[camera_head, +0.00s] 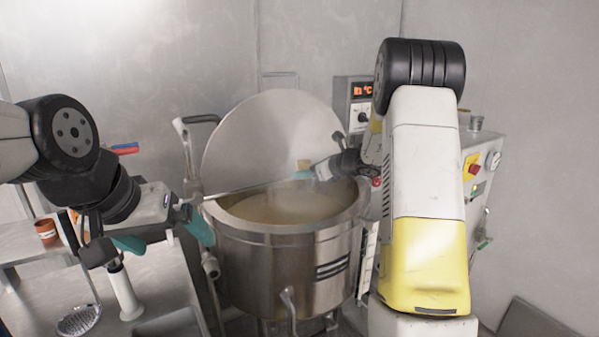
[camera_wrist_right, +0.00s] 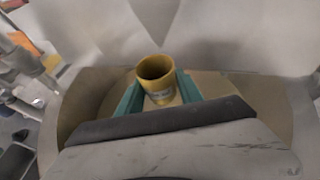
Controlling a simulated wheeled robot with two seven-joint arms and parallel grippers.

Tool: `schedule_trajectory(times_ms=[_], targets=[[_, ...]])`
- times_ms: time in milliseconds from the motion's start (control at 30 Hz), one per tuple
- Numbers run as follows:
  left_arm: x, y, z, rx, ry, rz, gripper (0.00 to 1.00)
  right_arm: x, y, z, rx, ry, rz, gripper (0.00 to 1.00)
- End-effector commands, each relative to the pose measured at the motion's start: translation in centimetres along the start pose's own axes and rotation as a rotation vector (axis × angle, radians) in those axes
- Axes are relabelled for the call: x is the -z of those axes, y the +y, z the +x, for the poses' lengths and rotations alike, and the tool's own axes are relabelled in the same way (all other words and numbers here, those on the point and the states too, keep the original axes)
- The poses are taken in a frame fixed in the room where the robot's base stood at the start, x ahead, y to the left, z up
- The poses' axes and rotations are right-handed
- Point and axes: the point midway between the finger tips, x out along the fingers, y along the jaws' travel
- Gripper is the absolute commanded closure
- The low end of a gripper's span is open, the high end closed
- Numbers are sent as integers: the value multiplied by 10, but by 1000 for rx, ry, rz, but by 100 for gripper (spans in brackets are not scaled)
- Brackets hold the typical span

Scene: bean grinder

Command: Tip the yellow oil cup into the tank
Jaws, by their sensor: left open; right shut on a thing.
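The yellow oil cup (camera_wrist_right: 157,92) sits between the teal fingers of my right gripper (camera_wrist_right: 160,98), which is shut on it. In the head view the cup (camera_head: 304,164) is small, held above the tank's mouth by my right gripper (camera_head: 304,174). Its rim opening shows in the wrist view; its exact tilt is hard to tell. The steel tank (camera_head: 285,262) is open, with tan contents inside and its round lid (camera_head: 265,135) raised behind. My left gripper (camera_head: 165,240) is open and empty, left of the tank above a side table.
The side table (camera_head: 165,285) on the left bears an orange-brown container (camera_head: 46,231) and a strainer ladle (camera_head: 79,319). A control box (camera_head: 357,100) stands behind the tank. A cabinet with a red button (camera_head: 473,168) is at right. A bent handle rises left of the lid.

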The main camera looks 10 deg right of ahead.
Motion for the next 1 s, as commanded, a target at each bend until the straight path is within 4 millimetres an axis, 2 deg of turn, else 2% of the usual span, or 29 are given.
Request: schedule_trajectory(times_ms=[33,200,433,1000], targets=[[0,0,0,0,0,0,0,3,0,0,-31,-23,79,100],[0,0,0,0,0,0,0,-18,0,-7,-27,-25,68,100],[0,0,0,0,0,0,0,-32,-1,-13,-26,-23,68,100],[0,0,0,0,0,0,0,-37,-2,-16,-25,-22,68,100]])
